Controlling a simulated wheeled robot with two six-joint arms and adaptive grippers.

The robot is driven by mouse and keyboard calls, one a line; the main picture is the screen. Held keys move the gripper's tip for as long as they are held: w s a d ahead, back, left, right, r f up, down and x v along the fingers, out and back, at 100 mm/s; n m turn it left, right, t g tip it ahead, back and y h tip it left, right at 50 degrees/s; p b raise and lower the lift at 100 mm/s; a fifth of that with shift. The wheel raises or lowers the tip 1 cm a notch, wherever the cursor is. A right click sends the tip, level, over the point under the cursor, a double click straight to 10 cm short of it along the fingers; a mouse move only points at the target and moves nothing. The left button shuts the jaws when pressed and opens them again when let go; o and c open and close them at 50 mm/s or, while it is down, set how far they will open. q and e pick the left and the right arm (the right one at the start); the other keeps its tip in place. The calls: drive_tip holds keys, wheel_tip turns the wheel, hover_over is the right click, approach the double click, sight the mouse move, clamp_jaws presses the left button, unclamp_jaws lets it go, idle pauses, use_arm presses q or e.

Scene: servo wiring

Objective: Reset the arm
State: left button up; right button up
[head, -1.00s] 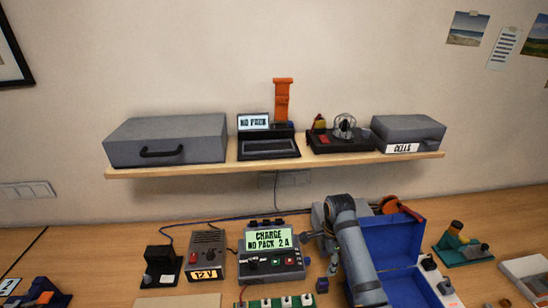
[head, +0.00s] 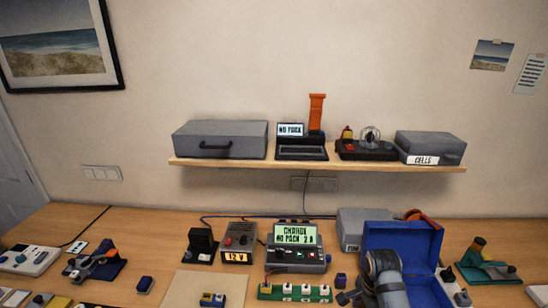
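My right arm, grey with dark bands, comes up from the bottom edge in front of the open blue case. My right gripper (head: 350,297) is a small dark shape at the lower edge, left of that arm and just right of the green strip. Its fingers are too small and dark to tell whether they are open or shut. My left arm and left gripper are out of view.
The charger (head: 296,254) reads "CHARGE NO PACK" behind the green strip (head: 294,292). The blue case (head: 402,246) stands open at right. A 12 V supply (head: 238,244) and a tan mat (head: 206,285) lie left. A wall shelf (head: 318,165) holds several boxes and devices.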

drive_tip(key=s+r+n+t, duration=0.1)
drive_tip(key=s+n+t, duration=0.2)
drive_tip(key=s+n, duration=1.35)
wheel_tip(320, 180, down, 33)
drive_tip(key=s+d+g+b, duration=0.1)
drive_tip(key=s+d+b, duration=0.15)
drive_tip(key=b, duration=0.35)
use_arm(q)
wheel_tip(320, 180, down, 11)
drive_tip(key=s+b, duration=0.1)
drive_tip(key=b, duration=0.3)
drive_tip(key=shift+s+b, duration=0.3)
use_arm(e)
drive_tip(key=s+f+g, duration=0.1)
drive_tip(key=s+f, duration=1.7)
drive_tip(key=f, duration=0.2)
drive_tip(key=shift+s+d+m+h, duration=0.25)
drive_tip(key=shift+d+m+h, duration=0.05)
drive_tip(key=shift+m, duration=0.15)
